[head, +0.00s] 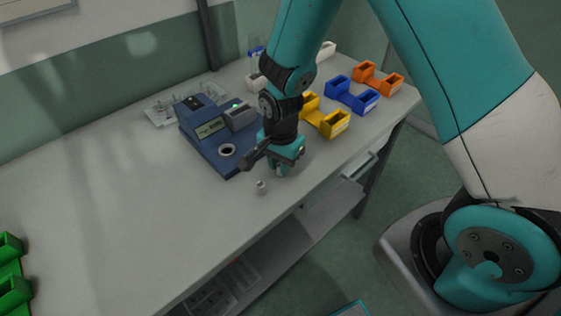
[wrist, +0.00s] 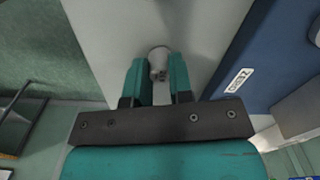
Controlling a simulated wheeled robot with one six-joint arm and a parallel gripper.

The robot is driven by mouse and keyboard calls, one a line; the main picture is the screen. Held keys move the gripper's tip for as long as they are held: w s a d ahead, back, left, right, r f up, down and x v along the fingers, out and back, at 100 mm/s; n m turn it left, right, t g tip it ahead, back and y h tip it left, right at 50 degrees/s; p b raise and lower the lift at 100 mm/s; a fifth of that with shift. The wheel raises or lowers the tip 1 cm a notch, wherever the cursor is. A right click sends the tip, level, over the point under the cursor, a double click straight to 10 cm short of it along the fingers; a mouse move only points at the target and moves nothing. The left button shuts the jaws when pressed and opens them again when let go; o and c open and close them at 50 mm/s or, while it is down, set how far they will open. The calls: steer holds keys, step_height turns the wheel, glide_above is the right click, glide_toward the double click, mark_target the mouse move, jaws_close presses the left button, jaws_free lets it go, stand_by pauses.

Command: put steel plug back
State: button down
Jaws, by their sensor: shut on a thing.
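My gripper (head: 284,168) is low over the table's front part, just right of the blue device (head: 205,134). In the wrist view my gripper (wrist: 158,78) has its two teal fingers close together, shut on a small grey metal piece, which I take for the steel plug (wrist: 161,74).
Yellow (head: 327,123), blue (head: 351,97) and orange (head: 379,81) holders stand to the right of my gripper. A clear rack (head: 160,112) is behind the device. Green holders (head: 11,275) are at the far left. The table's left middle is clear; its front edge is close.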

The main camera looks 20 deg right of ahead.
steer(key=shift+f, duration=0.2)
steer(key=c, duration=1)
jaws_free()
steer(key=shift+r, duration=0.15)
step_height(320, 180, up, 13)
steer(key=b, duration=0.1)
steer(key=s+a+r+n+y, duration=0.1)
steer(key=s+r+n, duration=0.2)
steer(key=s+n, duration=0.3)
steer(key=s+a+r+n+y, duration=0.1)
steer(key=s+a+r+n, duration=0.1)
steer(key=s+r+n, duration=0.2)
steer(key=s+a+r+n+y, duration=0.1)
steer(key=s+r+n, duration=0.3)
steer(key=s+n, duration=0.4)
steer(key=shift+s+a+r+n+y, duration=0.15)
steer(key=shift+s+a+n+y, duration=0.2)
steer(key=shift+y, duration=0.25)
